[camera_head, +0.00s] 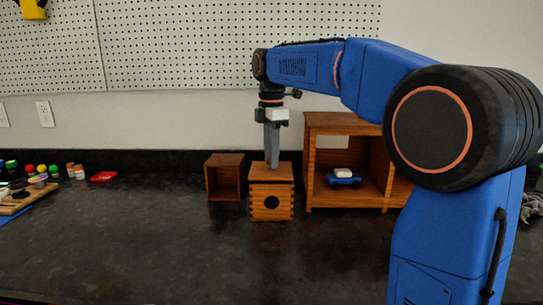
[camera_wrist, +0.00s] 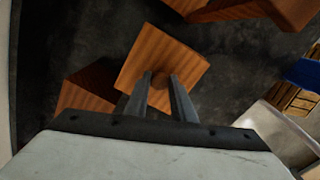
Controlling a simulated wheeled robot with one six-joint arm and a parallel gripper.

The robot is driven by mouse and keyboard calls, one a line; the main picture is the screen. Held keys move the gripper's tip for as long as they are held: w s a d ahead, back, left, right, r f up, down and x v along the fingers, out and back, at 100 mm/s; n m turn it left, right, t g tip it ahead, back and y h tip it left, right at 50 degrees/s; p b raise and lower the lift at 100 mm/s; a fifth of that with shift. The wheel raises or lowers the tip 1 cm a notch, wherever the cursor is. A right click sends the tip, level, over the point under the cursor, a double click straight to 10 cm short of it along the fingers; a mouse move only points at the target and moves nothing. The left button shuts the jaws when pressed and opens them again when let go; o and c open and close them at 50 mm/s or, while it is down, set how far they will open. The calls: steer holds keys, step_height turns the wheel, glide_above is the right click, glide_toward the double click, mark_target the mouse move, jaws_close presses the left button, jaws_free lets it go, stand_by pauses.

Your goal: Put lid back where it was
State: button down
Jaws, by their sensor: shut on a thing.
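The lid (camera_head: 258,172) is a square wooden plate on top of a small wooden box (camera_head: 257,211) with a round dark hole in its front. In the wrist view the lid (camera_wrist: 185,65) shows its round knob (camera_wrist: 158,80) between my fingers. My gripper (camera_head: 272,162) points straight down over the box and is shut on the lid's knob. The lid looks level and at the box's top; I cannot tell whether it is fully seated. The box under the lid is hidden in the wrist view.
An open wooden box (camera_head: 225,179) stands close on the left. A wooden shelf unit (camera_head: 343,122) with a blue toy car (camera_head: 343,179) inside stands close on the right. Small bottles (camera_head: 75,172) and a red item (camera_head: 103,177) lie at far left. The front counter is clear.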

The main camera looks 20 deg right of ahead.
steer(key=shift+f, duration=0.55)
steer(key=c, duration=1.5)
jaws_free()
step_height(320, 180, up, 13)
steer(key=shift+r, duration=0.1)
